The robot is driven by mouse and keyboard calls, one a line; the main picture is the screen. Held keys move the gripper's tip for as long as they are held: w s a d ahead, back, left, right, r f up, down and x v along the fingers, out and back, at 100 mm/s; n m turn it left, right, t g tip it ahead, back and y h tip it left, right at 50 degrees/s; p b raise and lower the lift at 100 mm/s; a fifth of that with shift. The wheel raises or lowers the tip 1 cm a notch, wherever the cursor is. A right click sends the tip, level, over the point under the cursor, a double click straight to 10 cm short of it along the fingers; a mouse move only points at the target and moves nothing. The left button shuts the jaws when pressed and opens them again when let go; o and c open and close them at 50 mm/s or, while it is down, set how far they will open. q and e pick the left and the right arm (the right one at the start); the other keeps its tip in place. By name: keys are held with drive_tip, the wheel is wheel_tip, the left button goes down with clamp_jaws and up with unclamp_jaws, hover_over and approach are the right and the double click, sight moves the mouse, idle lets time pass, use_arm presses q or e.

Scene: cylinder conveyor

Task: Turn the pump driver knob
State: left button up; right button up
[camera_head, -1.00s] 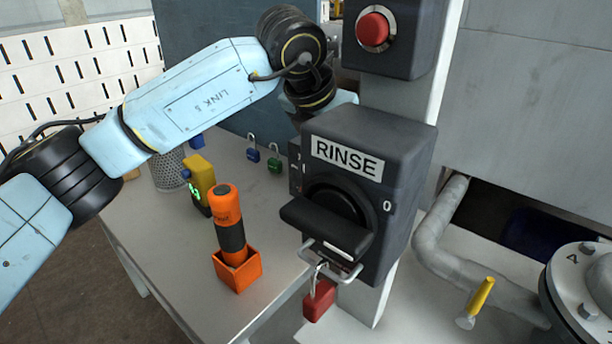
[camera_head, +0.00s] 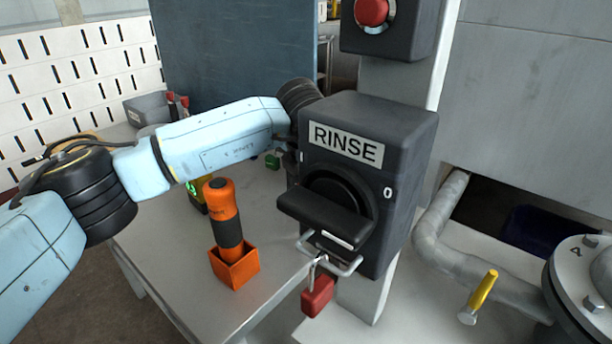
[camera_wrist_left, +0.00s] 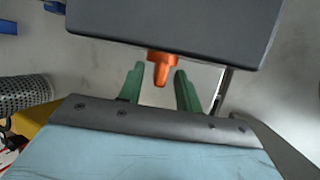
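A dark box labelled RINSE (camera_head: 345,110) carries a black rotary knob (camera_head: 325,215) with a wide bar handle. A mark 0 shows at the knob's right. No pump driver label is legible. In the left wrist view, an orange tapered part (camera_wrist_left: 161,68) sticks out below the edge of a dark box (camera_wrist_left: 175,28). My left gripper (camera_wrist_left: 159,76) has two green fingers, apart, with the orange part showing between their tips; I cannot tell whether they touch it. In the head view the RINSE box hides this gripper. My right gripper is not in view.
A red padlock (camera_head: 317,296) hangs from a metal loop under the knob. An orange and black tool (camera_head: 225,218) stands in an orange holder (camera_head: 234,268) on the grey table (camera_head: 165,255). A red button (camera_head: 371,11) is above. A grey pipe (camera_head: 430,235) runs at right.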

use_arm(q)
drive_tip(key=shift+w+f, duration=0.25)
drive_tip(key=shift+f, duration=0.25)
clamp_jaws()
